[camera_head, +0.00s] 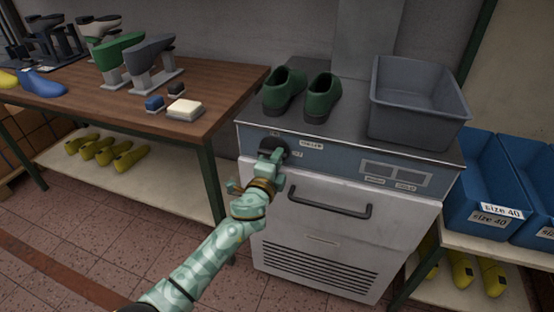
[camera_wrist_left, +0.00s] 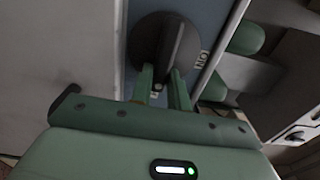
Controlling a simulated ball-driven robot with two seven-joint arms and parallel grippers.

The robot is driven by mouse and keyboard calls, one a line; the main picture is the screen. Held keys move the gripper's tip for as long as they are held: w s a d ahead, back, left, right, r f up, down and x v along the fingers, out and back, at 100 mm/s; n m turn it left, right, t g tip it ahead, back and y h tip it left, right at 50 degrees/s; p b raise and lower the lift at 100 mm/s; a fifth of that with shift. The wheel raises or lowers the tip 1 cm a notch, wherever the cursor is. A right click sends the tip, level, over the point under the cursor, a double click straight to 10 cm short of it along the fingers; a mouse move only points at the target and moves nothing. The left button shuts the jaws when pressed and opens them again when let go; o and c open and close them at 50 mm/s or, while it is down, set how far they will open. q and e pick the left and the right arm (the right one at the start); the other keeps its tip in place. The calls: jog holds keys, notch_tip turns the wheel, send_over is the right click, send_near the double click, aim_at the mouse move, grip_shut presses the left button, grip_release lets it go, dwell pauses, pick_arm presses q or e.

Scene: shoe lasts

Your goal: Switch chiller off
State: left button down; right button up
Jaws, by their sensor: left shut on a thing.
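The chiller (camera_head: 330,235) is a pale metal cabinet with a blue-grey control panel and a dark handle. A round dark knob (camera_head: 272,144) sits at the left of its panel, partly hidden by my gripper. My left gripper (camera_head: 274,158) reaches up to the knob from the front. In the left wrist view the dark knob (camera_wrist_left: 150,40) has a raised grip, and my left gripper (camera_wrist_left: 164,84) is shut on it. An ON label (camera_wrist_left: 202,59) shows to the right of the knob. My right gripper is not in view.
Green shoes (camera_head: 300,92) and a grey bin (camera_head: 418,105) stand on the chiller's top. A wooden table (camera_head: 215,85) with shoe lasts is at the left. Blue crates (camera_head: 490,180) are at the right. The tiled floor (camera_head: 90,225) in front is clear.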

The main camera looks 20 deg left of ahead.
pick_arm(q)
jog(key=shift+f, duration=0.15)
jog(key=c, duration=1.3)
grip_release()
jog(key=shift+c, duration=0.2)
jog(key=shift+s, duration=0.1)
